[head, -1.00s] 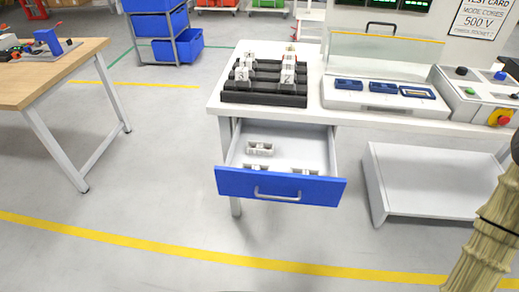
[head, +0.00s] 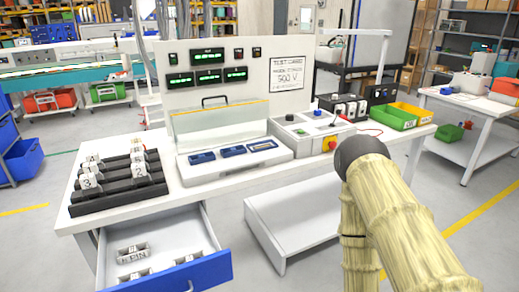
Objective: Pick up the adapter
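No part in view is plainly marked as the adapter. Small pale grey labelled pieces lie in the open drawer (head: 190,238) at the lower left of the head view. One piece (head: 132,253) lies towards the back, with lettering on it too small to read for sure. Others sit near the blue drawer front (head: 208,272), partly hidden by it. White numbered blocks (head: 88,182) stand in a black stepped rack (head: 120,198) on the bench above. My arm, in a beige sleeve, rises at the right. My gripper is outside the picture.
The white bench (head: 200,190) carries a lidded tester (head: 232,160) with blue sockets, a control box (head: 300,133) with a red-yellow knob, and green (head: 388,117) and yellow (head: 412,112) bins. A white lower shelf (head: 290,220) stands below. Floor beside the drawer is open.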

